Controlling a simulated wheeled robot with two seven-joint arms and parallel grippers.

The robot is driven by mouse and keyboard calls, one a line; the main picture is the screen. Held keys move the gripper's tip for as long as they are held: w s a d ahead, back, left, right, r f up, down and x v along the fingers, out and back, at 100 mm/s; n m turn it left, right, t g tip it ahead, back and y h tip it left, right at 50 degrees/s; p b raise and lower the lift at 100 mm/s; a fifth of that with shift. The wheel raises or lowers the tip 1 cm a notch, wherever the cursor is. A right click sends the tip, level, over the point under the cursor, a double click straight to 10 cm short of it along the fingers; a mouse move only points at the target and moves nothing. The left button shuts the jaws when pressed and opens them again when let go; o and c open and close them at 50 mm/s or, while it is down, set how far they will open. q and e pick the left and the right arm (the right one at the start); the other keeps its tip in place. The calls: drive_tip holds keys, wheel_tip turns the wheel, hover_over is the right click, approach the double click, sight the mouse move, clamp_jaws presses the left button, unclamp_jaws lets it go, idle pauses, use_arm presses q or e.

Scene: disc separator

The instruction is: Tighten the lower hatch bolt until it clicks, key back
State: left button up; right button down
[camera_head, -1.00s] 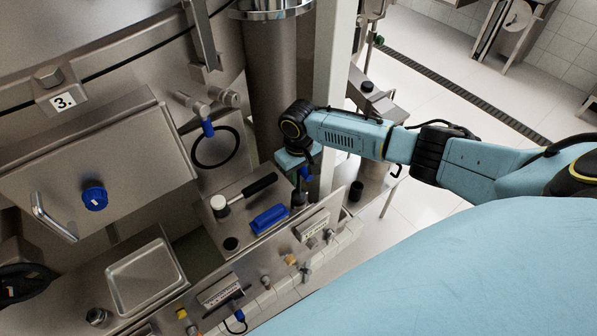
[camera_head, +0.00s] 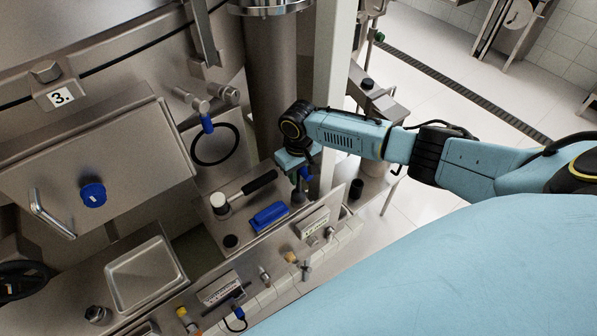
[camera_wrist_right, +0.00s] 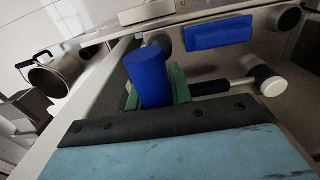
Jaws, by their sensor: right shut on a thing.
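My right gripper (camera_head: 300,177) is over the right end of the steel shelf, beside the column. It is shut on a blue cylindrical handle (camera_wrist_right: 151,77), which stands up between green fingers in the right wrist view; I take this to be the key. A dark lower end (camera_head: 298,195) shows under the gripper at the shelf; whether it touches is not clear. The steel hatch panel (camera_head: 75,150) at the left carries a blue round knob (camera_head: 93,195) and a bar handle. I cannot tell which part is the lower hatch bolt. My left gripper is not in view.
On the shelf, left of the gripper, lie a mallet (camera_head: 222,204) with a white-faced head and a blue block (camera_head: 269,216). The block also shows in the wrist view (camera_wrist_right: 218,34). Valves and labels line the front below. A steel column (camera_head: 278,90) stands close behind.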

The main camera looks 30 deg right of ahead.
drive_tip(key=shift+f, duration=0.4)
drive_tip(key=shift+f+b, duration=0.65)
drive_tip(key=c, duration=1.2)
unclamp_jaws()
drive_tip(key=shift+o, duration=0.2)
wheel_tip(320, 180, up, 13)
drive_tip(key=shift+r+p, duration=0.1)
drive_tip(key=shift+p, duration=0.25)
drive_tip(key=shift+r+p, duration=0.4)
wheel_tip(320, 180, up, 3)
drive_tip(key=p, duration=0.5)
drive_tip(key=shift+r, duration=0.2)
drive_tip(key=shift+f, duration=0.1)
